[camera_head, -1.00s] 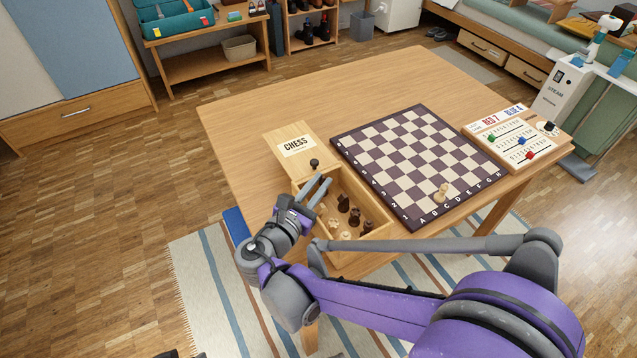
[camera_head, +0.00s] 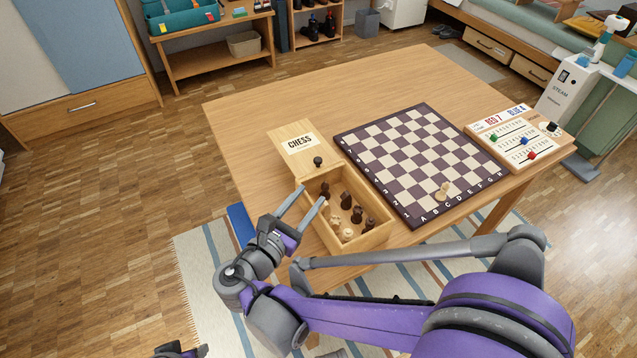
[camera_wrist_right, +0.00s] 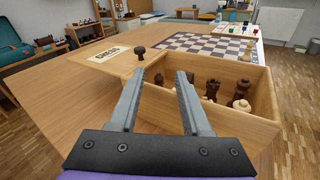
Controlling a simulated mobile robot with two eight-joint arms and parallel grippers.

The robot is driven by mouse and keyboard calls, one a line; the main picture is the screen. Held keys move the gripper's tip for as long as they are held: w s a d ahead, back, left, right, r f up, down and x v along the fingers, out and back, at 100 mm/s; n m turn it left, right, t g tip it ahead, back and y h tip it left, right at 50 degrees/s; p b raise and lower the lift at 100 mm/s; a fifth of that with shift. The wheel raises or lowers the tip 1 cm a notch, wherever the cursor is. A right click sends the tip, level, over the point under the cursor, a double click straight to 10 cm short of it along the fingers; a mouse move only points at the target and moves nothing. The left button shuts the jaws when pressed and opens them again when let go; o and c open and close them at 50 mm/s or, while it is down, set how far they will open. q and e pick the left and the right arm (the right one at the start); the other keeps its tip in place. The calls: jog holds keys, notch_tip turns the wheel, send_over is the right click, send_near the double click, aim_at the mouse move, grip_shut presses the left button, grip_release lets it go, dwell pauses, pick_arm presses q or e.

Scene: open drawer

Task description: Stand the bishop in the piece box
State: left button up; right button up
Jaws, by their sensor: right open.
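The piece box (camera_head: 378,240) is open, its CHESS lid (camera_head: 285,132) slid back. My right gripper (camera_head: 314,193) is open and empty at the box's left edge, fingertips close to that piece.
Several dark pieces (camera_head: 357,214) and light pieces (camera_head: 347,235) stand in the box. A dark knob (camera_head: 318,161) rises from the lid. The chessboard (camera_head: 420,150) lies right of the box with a light piece (camera_head: 444,190) near its front edge. A score board (camera_head: 520,140) lies further right.

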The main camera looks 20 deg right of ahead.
jog(key=shift+v, duration=2.65)
